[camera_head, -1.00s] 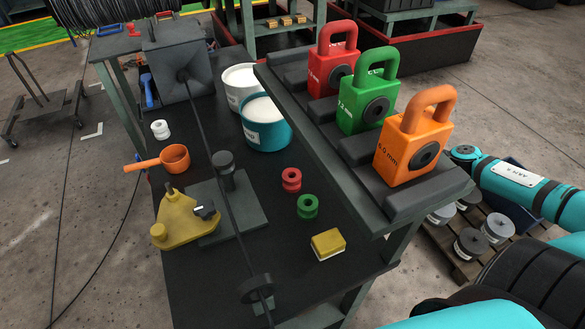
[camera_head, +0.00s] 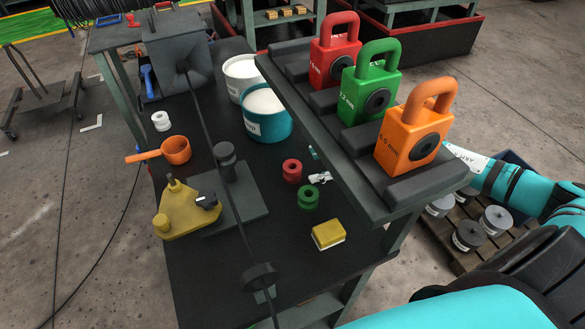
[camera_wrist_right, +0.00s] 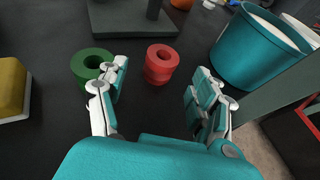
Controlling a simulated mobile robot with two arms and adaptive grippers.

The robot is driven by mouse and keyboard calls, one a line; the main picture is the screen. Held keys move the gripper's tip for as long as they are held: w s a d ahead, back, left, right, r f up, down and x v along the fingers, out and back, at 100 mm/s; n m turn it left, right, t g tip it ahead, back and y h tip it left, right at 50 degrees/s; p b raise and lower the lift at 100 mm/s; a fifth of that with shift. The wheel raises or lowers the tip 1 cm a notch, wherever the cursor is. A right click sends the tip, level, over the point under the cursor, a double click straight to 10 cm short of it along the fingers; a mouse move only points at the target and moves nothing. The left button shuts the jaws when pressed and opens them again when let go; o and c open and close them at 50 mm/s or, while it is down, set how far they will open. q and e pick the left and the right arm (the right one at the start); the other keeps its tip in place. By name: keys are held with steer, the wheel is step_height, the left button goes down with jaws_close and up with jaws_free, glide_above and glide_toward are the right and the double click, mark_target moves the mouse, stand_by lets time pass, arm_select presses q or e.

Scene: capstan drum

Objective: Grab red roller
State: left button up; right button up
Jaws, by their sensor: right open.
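The red roller (camera_head: 292,170) stands upright on the dark bench top, just behind the green roller (camera_head: 308,197). In the right wrist view the red roller (camera_wrist_right: 160,63) lies ahead of my right gripper (camera_wrist_right: 162,88), roughly between its two spread fingers and apart from them. That gripper is open and empty; its left finger is close beside the green roller (camera_wrist_right: 92,66). In the head view my right gripper (camera_head: 318,166) shows only in part, under the raised shelf, to the right of the red roller. My left gripper is not in view.
A yellow block (camera_head: 328,235) sits at the front of the bench. A teal bucket (camera_head: 266,115) stands behind the rollers. The shelf (camera_head: 345,180) with red, green and orange padlock-shaped blocks overhangs the right side. A drum post on a dark plate (camera_head: 240,200) stands left.

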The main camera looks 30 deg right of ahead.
mark_target(293, 168)
steer(key=shift+x, duration=0.9)
steer(key=p+x, duration=0.3)
steer(key=x, duration=0.1)
steer(key=shift+w+a, duration=0.25)
steer(key=shift+w, duration=0.15)
steer(key=shift+w+a+f, duration=0.15)
steer(key=shift+a+f, duration=0.05)
steer(key=shift+f, duration=0.05)
steer(key=shift+c, duration=0.4)
steer(key=c, duration=1.2)
steer(key=shift+r, duration=0.1)
